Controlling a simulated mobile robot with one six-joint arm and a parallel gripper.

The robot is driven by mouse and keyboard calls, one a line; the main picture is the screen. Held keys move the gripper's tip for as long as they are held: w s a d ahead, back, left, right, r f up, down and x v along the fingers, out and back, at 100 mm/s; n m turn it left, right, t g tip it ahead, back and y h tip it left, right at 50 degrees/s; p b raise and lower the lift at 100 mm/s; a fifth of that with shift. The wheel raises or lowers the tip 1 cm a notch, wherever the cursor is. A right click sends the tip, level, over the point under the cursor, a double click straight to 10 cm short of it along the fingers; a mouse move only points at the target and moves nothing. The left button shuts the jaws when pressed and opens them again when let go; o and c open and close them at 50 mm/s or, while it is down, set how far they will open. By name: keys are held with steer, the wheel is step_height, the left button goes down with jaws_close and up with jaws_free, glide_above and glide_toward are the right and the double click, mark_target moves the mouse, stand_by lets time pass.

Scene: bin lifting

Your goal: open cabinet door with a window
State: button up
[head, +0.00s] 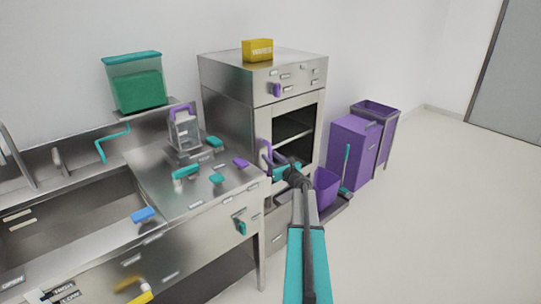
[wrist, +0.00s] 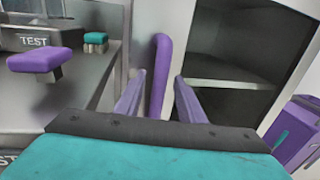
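The steel cabinet (head: 228,106) stands right of the counter in the head view. Its door has a dark window (head: 296,130) with a shelf behind it, which also shows at the upper right in the wrist view (wrist: 230,55). A purple upright handle (head: 264,150) sits at the door's left edge; it stands near the centre of the wrist view (wrist: 161,50). My gripper (wrist: 159,78) has its two purple fingers apart, one on each side of the handle. I cannot tell whether either finger touches it. In the head view my gripper (head: 278,168) is partly hidden by my arm.
The counter (head: 150,185) at left holds several purple and teal knobs. A yellow box (head: 257,50) sits on top of the cabinet. A purple bucket (head: 326,186) and purple bins (head: 352,150) stand right of it. The floor at right (head: 440,220) is clear.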

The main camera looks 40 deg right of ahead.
steer(key=shift+w+d, duration=0.2)
steer(key=shift+w, duration=0.4)
steer(key=shift+c, duration=0.5)
jaws_close()
steer(key=shift+s+d+r, duration=0.1)
steer(key=shift+d, duration=0.05)
